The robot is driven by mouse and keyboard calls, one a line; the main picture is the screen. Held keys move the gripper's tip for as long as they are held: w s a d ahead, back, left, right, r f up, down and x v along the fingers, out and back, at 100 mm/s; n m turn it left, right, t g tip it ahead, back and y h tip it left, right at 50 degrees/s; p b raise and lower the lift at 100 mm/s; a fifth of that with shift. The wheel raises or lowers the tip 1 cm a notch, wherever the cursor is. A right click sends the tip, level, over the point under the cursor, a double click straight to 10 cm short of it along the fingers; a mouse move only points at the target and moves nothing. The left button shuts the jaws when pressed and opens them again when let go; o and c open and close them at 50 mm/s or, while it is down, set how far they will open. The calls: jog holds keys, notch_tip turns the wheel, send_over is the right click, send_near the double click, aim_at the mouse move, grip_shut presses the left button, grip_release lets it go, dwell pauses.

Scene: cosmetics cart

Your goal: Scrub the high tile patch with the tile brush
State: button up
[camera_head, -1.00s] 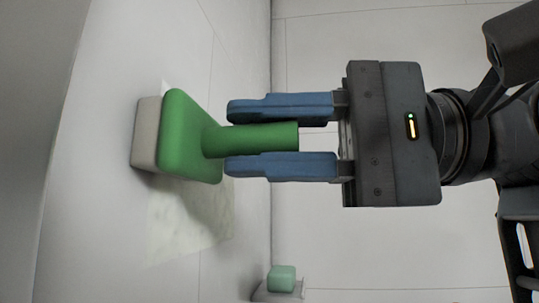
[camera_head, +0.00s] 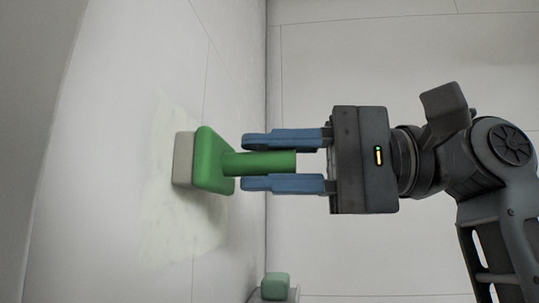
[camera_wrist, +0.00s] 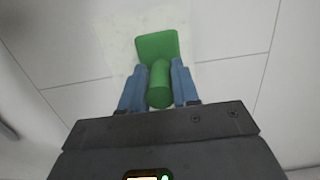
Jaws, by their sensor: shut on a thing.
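The tile brush (camera_head: 213,160) has a green back and handle and a pale scrubbing pad (camera_head: 183,158). My gripper (camera_head: 256,161) is shut on its green handle, with a blue finger on each side. The brush points left, its pad against or very close to the left wall; I cannot tell whether it touches. The tile patch (camera_head: 165,222) is a pale greenish smear on that wall, around and below the pad. In the wrist view the green brush (camera_wrist: 158,70) sits between the blue fingers, and the patch (camera_wrist: 117,50) shows faintly around it.
A small green block (camera_head: 275,285) sits on a light holder or ledge low by the wall corner. The walls are plain pale tiles with thin seams. The space right of the corner, around my arm, looks clear.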

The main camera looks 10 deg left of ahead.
jog(key=shift+w+a, duration=0.1)
jog(key=shift+w, duration=2.25)
jog(key=w, duration=0.6)
jog(key=shift+w, duration=0.4)
jog(key=shift+d, duration=0.3)
jog(key=shift+d, duration=2.9)
jog(key=shift+d, duration=0.15)
jog(key=shift+d, duration=1.35)
